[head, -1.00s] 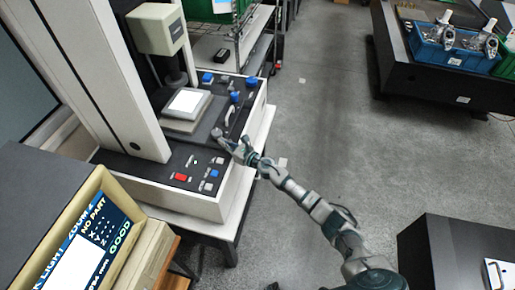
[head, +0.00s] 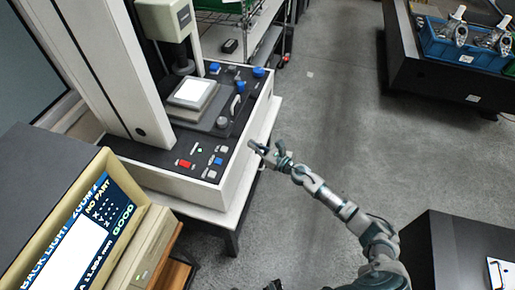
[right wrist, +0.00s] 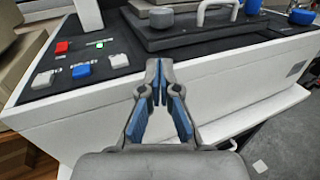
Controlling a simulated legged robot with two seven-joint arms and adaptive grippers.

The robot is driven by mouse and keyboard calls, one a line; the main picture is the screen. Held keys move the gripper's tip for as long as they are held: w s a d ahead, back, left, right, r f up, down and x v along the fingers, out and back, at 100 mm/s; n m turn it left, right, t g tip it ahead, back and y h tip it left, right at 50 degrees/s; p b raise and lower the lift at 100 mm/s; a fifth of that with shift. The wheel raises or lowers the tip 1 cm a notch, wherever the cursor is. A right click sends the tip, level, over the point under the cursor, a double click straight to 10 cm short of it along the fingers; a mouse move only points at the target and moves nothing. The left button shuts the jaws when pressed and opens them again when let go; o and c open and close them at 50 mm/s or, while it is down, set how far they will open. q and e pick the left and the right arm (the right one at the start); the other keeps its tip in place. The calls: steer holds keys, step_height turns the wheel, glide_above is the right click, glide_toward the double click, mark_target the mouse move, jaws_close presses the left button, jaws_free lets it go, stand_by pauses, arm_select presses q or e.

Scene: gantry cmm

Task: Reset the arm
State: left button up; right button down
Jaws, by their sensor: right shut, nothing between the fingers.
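My right gripper (head: 256,146) is off the front right edge of the measuring machine (head: 200,190), beside its control panel. In the right wrist view the same gripper (right wrist: 160,68) has its fingertips together with nothing between them. It points at the machine's white front wall (right wrist: 75,125). The panel holds a red button (head: 184,163), a blue button (head: 218,160) and several white ones. My left gripper is in neither view.
A monitor (head: 100,165) stands at the lower left. A dark table (head: 400,75) with a blue bin (head: 470,52) of metal parts stands at the upper right. A dark box (head: 450,255) is at the lower right. Grey floor (head: 335,110) between them is clear.

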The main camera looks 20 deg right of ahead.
steer(key=s+d+f+m+g+h, duration=0.1)
steer(key=s+d+f+m+h, duration=0.3)
steer(key=f+m, duration=0.65)
steer(key=s+d+f+m+g+h, duration=0.25)
steer(key=s+f+m, duration=0.45)
steer(key=f, duration=0.6)
steer(key=s+d+f+m+g+h, duration=0.1)
steer(key=s+d+f+m+h, duration=0.3)
steer(key=f+m, duration=0.65)
steer(key=s+a+f+m+g, duration=0.1)
steer(key=s+f+m+g, duration=0.2)
steer(key=s+f, duration=0.4)
steer(key=s+a+f+m+g, duration=0.2)
steer(key=s+f+m, duration=0.3)
steer(key=s, duration=1.3)
steer(key=s+a+f+m+g, duration=0.2)
steer(key=s+f+m+g, duration=0.2)
steer(key=s+f, duration=0.5)
steer(key=s, duration=0.4)
steer(key=shift+a+m, duration=0.25)
steer(key=shift+m, duration=0.05)
steer(key=shift+f, duration=0.1)
